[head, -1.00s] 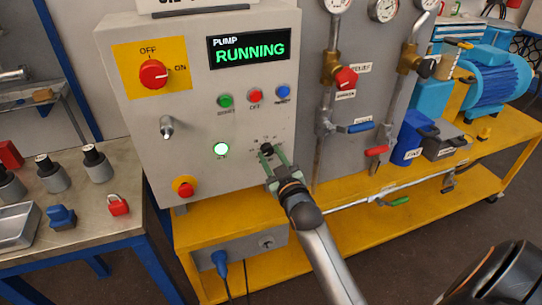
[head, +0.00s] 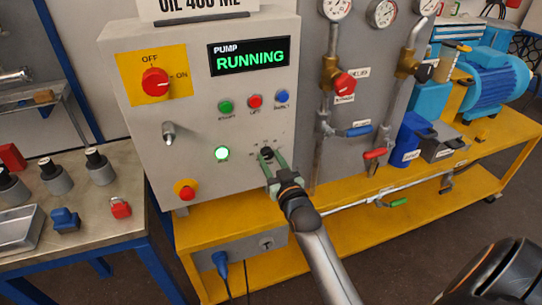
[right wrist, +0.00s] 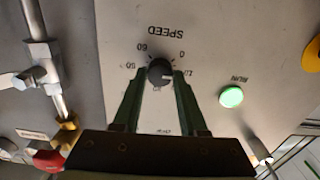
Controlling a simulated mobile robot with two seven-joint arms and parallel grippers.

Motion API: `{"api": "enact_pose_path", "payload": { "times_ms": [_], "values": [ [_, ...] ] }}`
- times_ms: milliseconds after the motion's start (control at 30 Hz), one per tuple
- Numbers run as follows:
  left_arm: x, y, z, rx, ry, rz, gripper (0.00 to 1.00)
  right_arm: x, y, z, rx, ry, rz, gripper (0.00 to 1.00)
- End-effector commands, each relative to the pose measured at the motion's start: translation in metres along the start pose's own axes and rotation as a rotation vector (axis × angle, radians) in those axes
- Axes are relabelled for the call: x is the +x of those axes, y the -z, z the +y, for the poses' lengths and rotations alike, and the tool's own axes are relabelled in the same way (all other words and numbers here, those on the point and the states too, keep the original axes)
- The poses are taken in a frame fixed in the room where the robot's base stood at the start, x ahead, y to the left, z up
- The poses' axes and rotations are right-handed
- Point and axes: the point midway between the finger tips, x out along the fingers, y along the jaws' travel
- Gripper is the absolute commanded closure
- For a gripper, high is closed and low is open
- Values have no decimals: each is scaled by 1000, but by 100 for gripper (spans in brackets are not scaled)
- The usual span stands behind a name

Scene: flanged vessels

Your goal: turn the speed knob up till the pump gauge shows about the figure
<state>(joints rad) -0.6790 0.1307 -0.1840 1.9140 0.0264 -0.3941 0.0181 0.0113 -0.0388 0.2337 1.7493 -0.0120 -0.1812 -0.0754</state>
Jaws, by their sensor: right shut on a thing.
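The black speed knob (head: 266,153) sits low on the right of the grey control box (head: 140,112). My right gripper (head: 271,164) is shut on it, one green finger on each side. In the right wrist view the knob (right wrist: 159,72) shows between the fingertips, under the word SPEED, with a light pointer mark and a scale around it. The display (head: 249,56) reads PUMP RUNNING. Round gauges (head: 382,12) show at the top edge, partly cut off, and their figures are too small to read. My left gripper is not in view.
The red main switch (head: 155,82) points to ON, and the green run lamp (head: 222,153) is lit. A red stop button (head: 186,190) sits lower left. Pipes with a red valve handle (head: 345,82) stand to the right. A bench (head: 95,235) is at left.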

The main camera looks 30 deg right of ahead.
Motion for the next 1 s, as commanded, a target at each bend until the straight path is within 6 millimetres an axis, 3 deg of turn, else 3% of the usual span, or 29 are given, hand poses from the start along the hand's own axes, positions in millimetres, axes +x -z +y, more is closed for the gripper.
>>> {"api": "enact_pose_path", "payload": {
  "times_ms": [500,1000],
  "values": [
    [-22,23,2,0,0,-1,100,1,4,1,444,0,4,100],
    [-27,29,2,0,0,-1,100,1,2,1,638,0,6,100]
  ]
}}
